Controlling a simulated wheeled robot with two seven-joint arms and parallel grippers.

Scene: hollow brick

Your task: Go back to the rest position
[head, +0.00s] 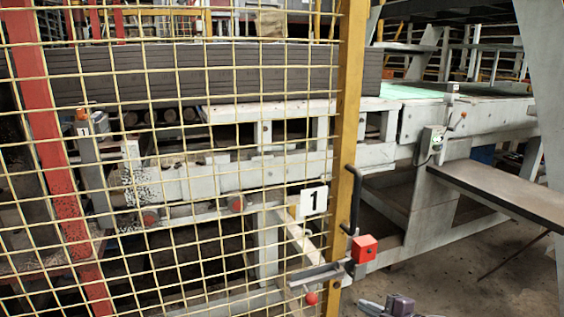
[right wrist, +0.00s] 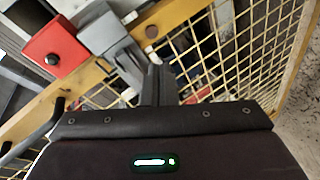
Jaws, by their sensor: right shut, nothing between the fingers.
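My right gripper (head: 390,305) shows only in part at the bottom edge of the head view, low in front of the fence and just right of its yellow post. In the right wrist view its dark fingers (right wrist: 158,78) are together, with nothing held between them. Nothing in the frames shows it touching the fence. My left gripper is not in view.
A yellow mesh fence (head: 180,179) with a yellow post (head: 345,130) fills the left. The post carries a black handle (head: 353,205) and a red box (head: 364,248), also in the wrist view (right wrist: 55,46). A dark bench (head: 500,190) stands right; floor (head: 450,270) is open.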

